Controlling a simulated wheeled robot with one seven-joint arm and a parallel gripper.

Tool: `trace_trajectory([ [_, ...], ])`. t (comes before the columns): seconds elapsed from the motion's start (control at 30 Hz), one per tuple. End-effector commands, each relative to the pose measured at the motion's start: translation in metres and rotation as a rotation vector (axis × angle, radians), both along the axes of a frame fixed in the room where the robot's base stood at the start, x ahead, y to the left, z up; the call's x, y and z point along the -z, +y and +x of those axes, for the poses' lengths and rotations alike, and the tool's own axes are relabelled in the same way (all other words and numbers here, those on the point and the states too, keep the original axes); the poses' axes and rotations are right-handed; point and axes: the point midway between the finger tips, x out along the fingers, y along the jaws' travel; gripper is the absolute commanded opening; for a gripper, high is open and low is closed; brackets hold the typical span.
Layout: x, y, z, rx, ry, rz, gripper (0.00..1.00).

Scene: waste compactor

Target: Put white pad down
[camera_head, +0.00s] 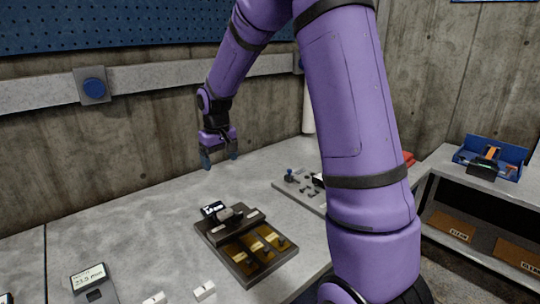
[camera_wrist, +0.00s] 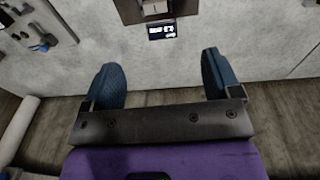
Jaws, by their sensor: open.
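My gripper (camera_head: 219,159) is open and raised above the back of the grey table, near the concrete wall. In the wrist view its two blue fingers (camera_wrist: 160,78) are wide apart with nothing between them. Two small white blocks, (camera_head: 153,298) and (camera_head: 204,291), lie at the table's front edge; I cannot tell whether either is the white pad. A dark fixture (camera_head: 233,262) with brass-coloured plates stands mid-table. A grey piece sits on its back part, beside a small black-and-white display (camera_head: 213,209). The display also shows in the wrist view (camera_wrist: 162,31), away from the fingers.
A gauge reading 23.5 mm (camera_head: 88,278) lies front left. A tray with small parts (camera_head: 298,184) is at the right, partly behind my arm. A blue bin (camera_head: 492,157) stands on the right-hand bench. The table's left and middle back are clear.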

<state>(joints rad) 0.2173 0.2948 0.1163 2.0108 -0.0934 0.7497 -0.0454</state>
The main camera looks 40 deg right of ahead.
Motion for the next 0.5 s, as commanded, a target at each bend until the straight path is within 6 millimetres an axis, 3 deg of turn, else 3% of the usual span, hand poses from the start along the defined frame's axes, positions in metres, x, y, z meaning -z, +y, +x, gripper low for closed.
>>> trace_trajectory([
  [0.03, -0.02, 0.006, -0.013, -0.002, -0.022, -0.007, 0.83],
  [0.2, -0.068, 0.021, -0.056, -0.001, -0.077, -0.019, 0.83],
  [0.5, -0.128, 0.043, -0.144, 0.001, -0.177, -0.022, 0.83],
])
